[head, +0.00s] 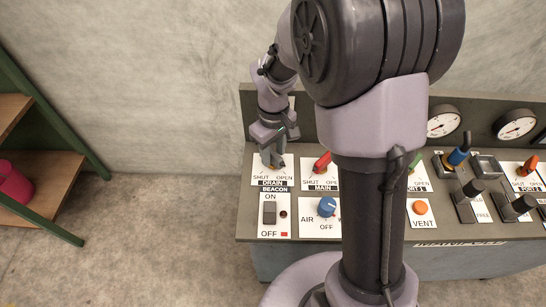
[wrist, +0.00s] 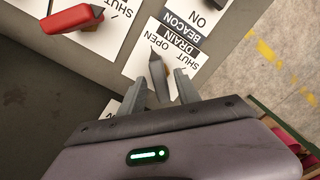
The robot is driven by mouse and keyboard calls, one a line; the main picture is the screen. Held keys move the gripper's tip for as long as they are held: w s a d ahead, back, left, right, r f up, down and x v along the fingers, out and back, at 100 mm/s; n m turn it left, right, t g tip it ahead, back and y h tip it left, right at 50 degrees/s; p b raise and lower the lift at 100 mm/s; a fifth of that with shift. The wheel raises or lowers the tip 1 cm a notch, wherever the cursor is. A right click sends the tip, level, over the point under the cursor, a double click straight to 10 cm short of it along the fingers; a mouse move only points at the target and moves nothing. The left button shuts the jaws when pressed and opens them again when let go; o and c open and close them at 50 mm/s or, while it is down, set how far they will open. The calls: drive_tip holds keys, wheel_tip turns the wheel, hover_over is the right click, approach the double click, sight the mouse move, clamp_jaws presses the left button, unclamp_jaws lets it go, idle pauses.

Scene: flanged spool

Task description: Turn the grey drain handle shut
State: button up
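The grey drain handle (wrist: 157,68) shows in the wrist view on a white plate marked SHUT, OPEN and DRAIN. Its narrow tip lies between the two words, a little nearer OPEN. My gripper (wrist: 160,88) is open, with one finger on each side of the handle's near part. Gaps show between the handle and both fingers. In the head view my gripper (head: 272,158) is over the drain plate (head: 262,178) at the panel's left end, and it mostly hides the handle there.
The red main handle (wrist: 72,19) is beside the drain plate; it also shows in the head view (head: 322,162). The beacon switch (head: 269,212) and blue air knob (head: 327,207) are in front. Gauges and levers stand to the right. A green-framed shelf (head: 45,125) is far left.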

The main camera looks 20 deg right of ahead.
drive_tip(key=shift+f, duration=0.25)
drive_tip(key=shift+c, duration=0.5)
clamp_jaws()
